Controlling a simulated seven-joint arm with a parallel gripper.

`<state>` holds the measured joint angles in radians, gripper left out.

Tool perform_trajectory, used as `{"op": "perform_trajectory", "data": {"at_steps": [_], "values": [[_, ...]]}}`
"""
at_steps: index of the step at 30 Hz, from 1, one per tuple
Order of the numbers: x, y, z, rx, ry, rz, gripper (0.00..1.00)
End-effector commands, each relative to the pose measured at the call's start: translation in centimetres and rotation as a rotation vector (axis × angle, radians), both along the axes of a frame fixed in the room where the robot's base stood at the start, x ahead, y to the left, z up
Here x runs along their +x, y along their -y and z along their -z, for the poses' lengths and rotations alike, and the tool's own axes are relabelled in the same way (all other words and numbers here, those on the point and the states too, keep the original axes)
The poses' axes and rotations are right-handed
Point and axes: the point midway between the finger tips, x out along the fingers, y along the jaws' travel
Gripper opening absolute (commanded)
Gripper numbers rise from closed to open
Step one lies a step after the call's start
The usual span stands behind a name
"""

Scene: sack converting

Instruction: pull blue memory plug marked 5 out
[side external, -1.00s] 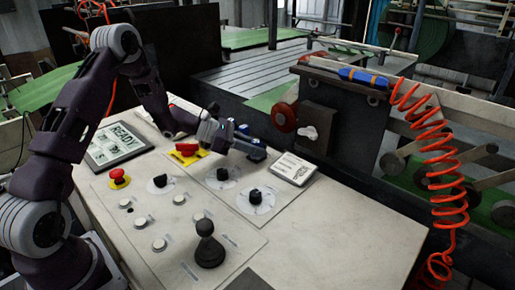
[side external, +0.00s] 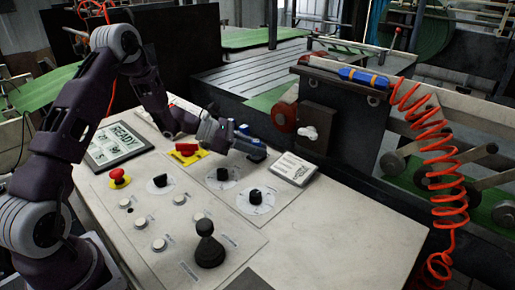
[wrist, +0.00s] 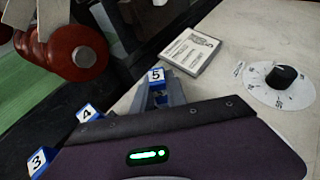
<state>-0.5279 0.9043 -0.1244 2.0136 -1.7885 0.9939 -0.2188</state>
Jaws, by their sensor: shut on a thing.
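The blue memory plug marked 5 (wrist: 156,75) shows its white numbered top in the wrist view. My gripper (wrist: 159,94) has its fingers around the plug's body, below that top, and is shut on it. How deep the plug sits is hidden by the fingers and my wrist. Blue plugs marked 4 (wrist: 87,113) and 3 (wrist: 38,161) stand in a row to the lower left, partly covered by my wrist. In the side view my gripper (side external: 246,143) is low over the panel's far edge, where the numbers cannot be read.
A framed card (side external: 292,169) lies right of the plugs. Black knobs (side external: 255,195), a red button on yellow (side external: 187,150) and a dark joystick (side external: 209,246) stand on the pale panel. A red round knob (side external: 284,116) sits beyond its far edge. The panel's right side is clear.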

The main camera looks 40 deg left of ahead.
Motion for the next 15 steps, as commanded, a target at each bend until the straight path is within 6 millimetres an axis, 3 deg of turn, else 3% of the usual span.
{"op": "perform_trajectory", "data": {"at_steps": [15], "values": [[0.0,0.0,-3.1,0.001,0.001,0.000,0.00]]}}
